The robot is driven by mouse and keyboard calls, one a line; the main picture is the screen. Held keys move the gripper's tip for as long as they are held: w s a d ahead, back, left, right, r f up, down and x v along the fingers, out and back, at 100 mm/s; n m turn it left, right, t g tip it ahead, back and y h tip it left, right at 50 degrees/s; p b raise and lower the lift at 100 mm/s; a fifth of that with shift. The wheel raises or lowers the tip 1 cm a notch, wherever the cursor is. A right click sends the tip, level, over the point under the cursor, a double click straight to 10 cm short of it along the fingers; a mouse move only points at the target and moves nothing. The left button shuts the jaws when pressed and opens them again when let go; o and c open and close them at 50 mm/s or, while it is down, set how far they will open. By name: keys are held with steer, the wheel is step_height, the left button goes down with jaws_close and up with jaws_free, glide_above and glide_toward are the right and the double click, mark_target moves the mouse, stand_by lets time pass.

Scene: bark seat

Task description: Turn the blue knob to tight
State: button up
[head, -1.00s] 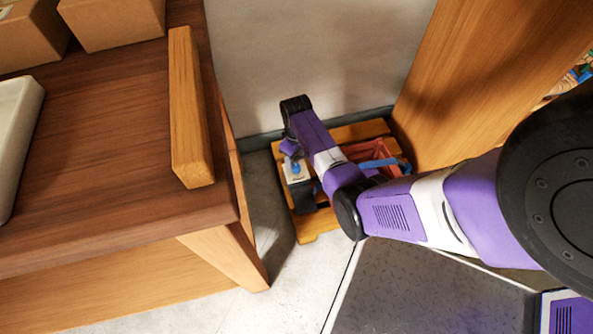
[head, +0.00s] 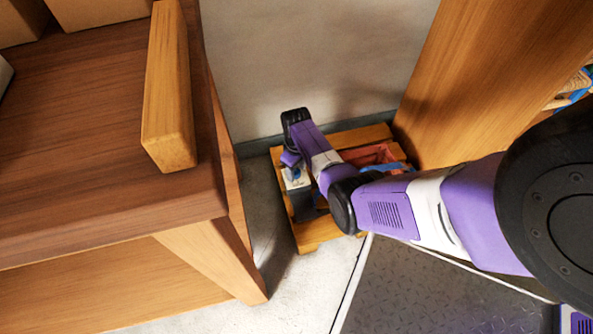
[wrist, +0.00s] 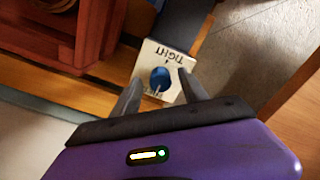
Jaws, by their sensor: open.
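The blue knob (wrist: 160,79) sits on a pale plate (wrist: 179,53) with the word TIGHT printed beside it and a small mark near the word. In the wrist view my gripper (wrist: 163,88) is open, with one grey finger on each side of the knob. I cannot tell whether either finger touches it. In the head view the plate (head: 297,180) is on top of a dark post on a low wooden pallet, and my wrist covers most of the knob.
A wooden pallet (head: 309,236) stands on the floor against the wall, with a red crate (head: 372,154) on it. A wooden bench (head: 100,130) is close on the left. A tall wooden panel (head: 490,70) stands on the right.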

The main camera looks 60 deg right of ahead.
jaws_close()
